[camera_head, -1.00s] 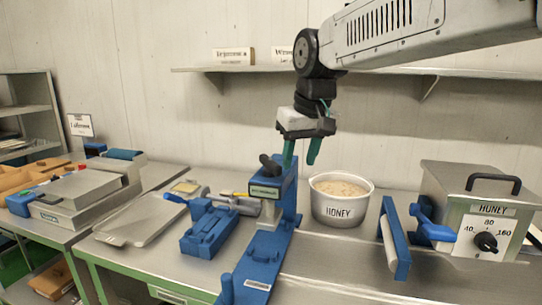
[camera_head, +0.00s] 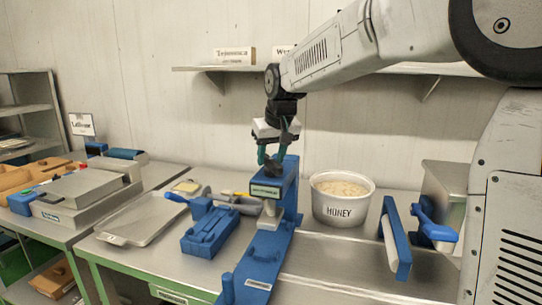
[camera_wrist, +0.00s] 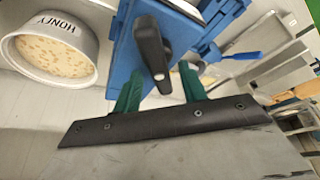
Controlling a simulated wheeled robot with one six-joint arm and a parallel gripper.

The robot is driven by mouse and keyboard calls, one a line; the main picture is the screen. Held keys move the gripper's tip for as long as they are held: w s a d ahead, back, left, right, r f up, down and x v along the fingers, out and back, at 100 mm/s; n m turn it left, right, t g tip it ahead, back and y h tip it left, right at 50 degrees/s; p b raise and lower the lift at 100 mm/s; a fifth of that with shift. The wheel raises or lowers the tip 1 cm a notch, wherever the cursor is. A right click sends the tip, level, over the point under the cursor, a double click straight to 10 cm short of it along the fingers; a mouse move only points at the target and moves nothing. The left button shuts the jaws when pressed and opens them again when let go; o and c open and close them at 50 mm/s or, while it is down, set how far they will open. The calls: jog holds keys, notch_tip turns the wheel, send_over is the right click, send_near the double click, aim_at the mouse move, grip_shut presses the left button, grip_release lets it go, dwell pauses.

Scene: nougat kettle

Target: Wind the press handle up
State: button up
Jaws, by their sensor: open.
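The blue press (camera_head: 287,190) stands upright at the middle of the bench, its blue base plate (camera_head: 262,258) running toward the front. Its dark handle (camera_head: 272,168) is at the head of the press, partly covered by my fingers. In the wrist view the black handle (camera_wrist: 150,42) lies between the lines of my two green fingers, its knob end near the fingertips. My gripper (camera_head: 272,157) is open, just above and around the handle; it also shows in the wrist view (camera_wrist: 161,73). I cannot tell whether either finger touches the handle.
A honey pot (camera_head: 338,213) stands close to the right of the press. A blue mould (camera_head: 208,230) and a metal tray (camera_head: 138,220) lie to the left. A blue-handled tool (camera_head: 396,238) and a grey box (camera_head: 445,190) are on the right. A shelf (camera_head: 220,70) crosses the wall behind.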

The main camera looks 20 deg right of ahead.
jog(key=shift+c, duration=0.3)
grip_shut()
jog(key=shift+n, duration=0.3)
jog(key=n, duration=0.2)
jog(key=n+y, duration=0.1)
jog(key=shift+w+d+n+g+y, duration=0.1)
jog(key=shift+n+g+y, duration=0.2)
jog(key=shift+n, duration=0.1)
jog(key=n+y, duration=0.1)
jog(key=n, duration=0.1)
jog(key=n+g, duration=0.1)
jog(key=n, duration=0.2)
jog(key=shift+y, duration=0.4)
jog(key=n+g, duration=0.1)
jog(key=n, duration=0.2)
jog(key=n+g, duration=0.1)
jog(key=n, duration=0.1)
jog(key=shift+w+n+y, duration=0.15)
jog(key=shift+n+y, duration=0.15)
jog(key=shift+n, duration=0.1)
jog(key=shift+r+n+g, duration=0.1)
jog(key=shift+n+g, duration=0.9)
jog(key=shift+n, duration=1.2)
